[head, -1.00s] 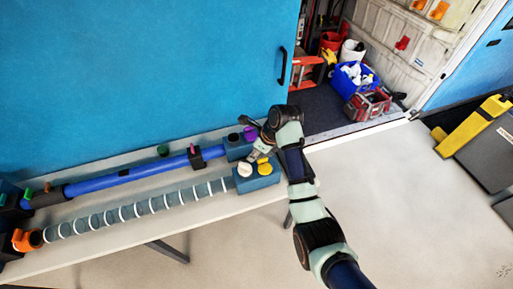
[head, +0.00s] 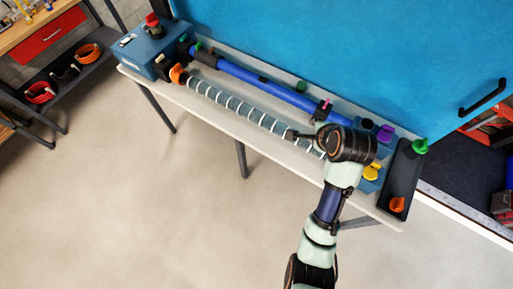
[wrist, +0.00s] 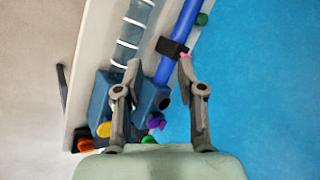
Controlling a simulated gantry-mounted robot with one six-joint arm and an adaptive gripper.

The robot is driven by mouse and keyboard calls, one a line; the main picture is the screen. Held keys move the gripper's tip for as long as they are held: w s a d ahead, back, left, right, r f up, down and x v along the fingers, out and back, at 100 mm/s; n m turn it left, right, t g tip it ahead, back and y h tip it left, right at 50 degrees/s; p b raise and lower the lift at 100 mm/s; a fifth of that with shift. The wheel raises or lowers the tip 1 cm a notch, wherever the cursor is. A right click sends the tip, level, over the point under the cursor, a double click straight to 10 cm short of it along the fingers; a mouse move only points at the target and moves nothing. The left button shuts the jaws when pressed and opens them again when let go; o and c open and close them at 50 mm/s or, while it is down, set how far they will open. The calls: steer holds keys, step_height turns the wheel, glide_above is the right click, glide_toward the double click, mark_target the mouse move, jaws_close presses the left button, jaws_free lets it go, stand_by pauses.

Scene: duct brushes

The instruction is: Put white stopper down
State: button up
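I do not see the white stopper in either current view; my arm and gripper cover part of the blue box (head: 391,152) at the right end of the bench. My gripper (wrist: 158,65) is open, with its fingers wide apart and nothing visible between them. In the head view, my gripper (head: 292,134) hangs over the right part of the grey ringed duct. A yellow stopper (head: 372,171) and a purple stopper (head: 385,133) sit on the box. They also show in the wrist view, the yellow one (wrist: 103,130) left of the purple one (wrist: 157,122).
The grey ringed duct (head: 240,107) and blue duct (head: 262,86) run along the narrow bench. A pink-topped black clamp (head: 323,108) sits on the blue duct. A dark tray (head: 402,175) holds green (head: 420,146) and orange (head: 397,205) pieces. A blue panel stands behind.

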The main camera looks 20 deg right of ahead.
steer(key=s+a+r+n+t, duration=0.1)
steer(key=a+r+n+t, duration=0.1)
steer(key=a+n, duration=0.5)
steer(key=s+a+r+n+t+y, duration=0.1)
steer(key=a+r+n, duration=0.4)
steer(key=a, duration=0.6)
steer(key=s+a+r+n+t+y, duration=0.1)
steer(key=a+r+n, duration=0.3)
steer(key=a+n, duration=0.5)
steer(key=shift+s+a+n+t, duration=0.4)
steer(key=shift+s+n+t, duration=0.1)
steer(key=shift+t, duration=0.4)
steer(key=shift+r, duration=0.1)
step_height(320, 180, up, 14)
steer(key=p, duration=1.3)
steer(key=shift+f+p, duration=0.2)
steer(key=shift+p, duration=0.2)
